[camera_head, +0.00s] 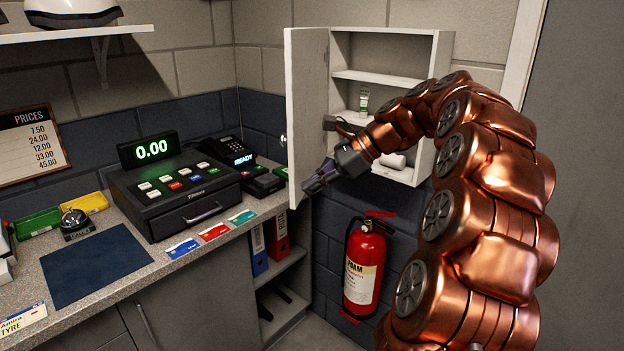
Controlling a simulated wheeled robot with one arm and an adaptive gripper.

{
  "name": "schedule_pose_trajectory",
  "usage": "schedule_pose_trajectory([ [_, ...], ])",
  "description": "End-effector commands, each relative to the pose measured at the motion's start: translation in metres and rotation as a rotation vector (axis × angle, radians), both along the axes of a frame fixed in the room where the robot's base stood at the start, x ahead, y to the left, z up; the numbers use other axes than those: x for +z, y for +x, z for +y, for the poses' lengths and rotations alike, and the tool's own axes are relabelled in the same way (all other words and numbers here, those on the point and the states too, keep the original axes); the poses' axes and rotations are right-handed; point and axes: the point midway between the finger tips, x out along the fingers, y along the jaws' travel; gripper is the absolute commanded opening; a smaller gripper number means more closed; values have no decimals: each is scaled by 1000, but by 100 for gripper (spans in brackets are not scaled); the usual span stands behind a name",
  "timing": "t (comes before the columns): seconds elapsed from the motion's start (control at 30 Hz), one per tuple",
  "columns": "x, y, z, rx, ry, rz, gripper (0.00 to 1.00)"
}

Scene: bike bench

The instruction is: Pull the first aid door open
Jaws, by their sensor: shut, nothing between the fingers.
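The first aid door (306,105) is a pale panel on the left side of a white wall cabinet (442,75). It stands swung open, roughly square to the wall, and the shelves inside show. A small white and green tube (364,102) stands on the middle shelf and a white roll (393,160) lies on the lowest. My gripper (308,188) is shut and empty. It is at the door's lower edge, in front of the cabinet opening. I cannot tell whether its fingertips touch the door. My arm hides the cabinet's lower right part.
A counter (205,240) on the left holds a cash register (180,192), a card terminal (258,178), a bell (76,222) and several cards. A red fire extinguisher (364,268) stands below the cabinet. Folders (277,235) sit on a shelf under the counter's right end.

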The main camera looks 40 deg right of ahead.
Motion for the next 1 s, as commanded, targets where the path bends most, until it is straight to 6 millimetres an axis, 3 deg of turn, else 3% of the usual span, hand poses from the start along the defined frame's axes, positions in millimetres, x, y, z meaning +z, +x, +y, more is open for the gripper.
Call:
schedule_pose_trajectory([
  [0.03,1,2,-30,-76,41,5,0],
  [0.2,11,-1,-98,-266,164,24,0],
  [0.4,17,-9,-135,-361,230,32,0],
  [0.63,12,-1,-130,-372,240,34,0],
  [1.0,-16,35,-97,-368,240,38,0],
])
